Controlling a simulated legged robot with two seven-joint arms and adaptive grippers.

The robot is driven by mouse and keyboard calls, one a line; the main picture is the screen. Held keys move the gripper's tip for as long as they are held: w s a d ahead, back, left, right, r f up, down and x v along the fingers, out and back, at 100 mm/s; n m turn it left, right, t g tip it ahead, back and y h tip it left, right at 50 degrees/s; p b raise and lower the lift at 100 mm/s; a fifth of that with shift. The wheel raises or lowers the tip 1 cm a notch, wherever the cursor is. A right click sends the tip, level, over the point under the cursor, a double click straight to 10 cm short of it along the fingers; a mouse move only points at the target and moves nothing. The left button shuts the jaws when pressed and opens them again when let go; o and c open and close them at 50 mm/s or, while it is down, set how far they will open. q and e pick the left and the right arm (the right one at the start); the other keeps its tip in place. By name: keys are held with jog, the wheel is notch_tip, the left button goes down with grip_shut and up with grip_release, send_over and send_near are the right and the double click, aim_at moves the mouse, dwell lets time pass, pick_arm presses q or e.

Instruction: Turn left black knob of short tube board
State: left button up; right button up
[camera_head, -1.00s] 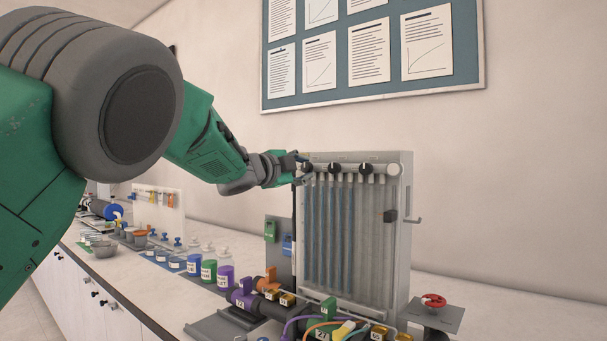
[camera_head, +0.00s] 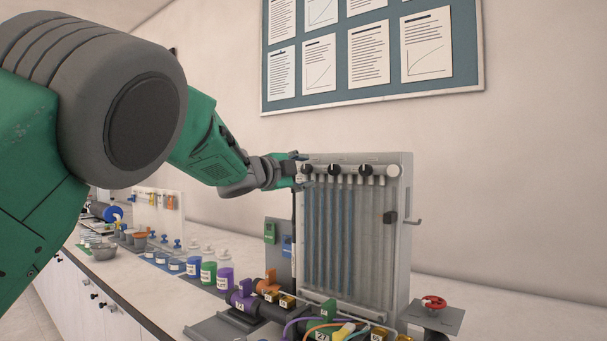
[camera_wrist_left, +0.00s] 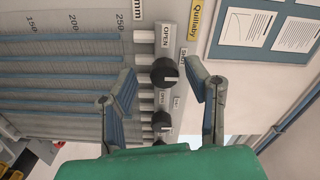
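The short tube board (camera_head: 399,250) is a grey upright panel with several vertical tubes and a row of three black knobs along its top. The left black knob (camera_head: 306,169) is at the board's upper left corner. In the left wrist view, turned sideways, this knob (camera_wrist_left: 165,72) sits between the spread fingers. My left gripper (camera_head: 299,169) is at the board's top left, and in the wrist view (camera_wrist_left: 163,88) it is open, one finger on each side of the knob. I cannot tell whether the fingers touch it. My right gripper is out of view.
The middle knob (camera_head: 334,169) and right knob (camera_head: 365,170) sit beside the left one. Coloured valves and hoses (camera_head: 320,322) lie in front of the board. A red handwheel (camera_head: 434,302) stands at right. Bottles (camera_head: 208,271) line the counter at left.

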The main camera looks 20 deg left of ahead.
pick_arm(q)
jog(key=shift+s, duration=0.1)
jog(key=v, duration=1.1)
jog(key=shift+s+a, duration=0.15)
jog(key=shift+s, duration=0.2)
jog(key=shift+f, duration=0.1)
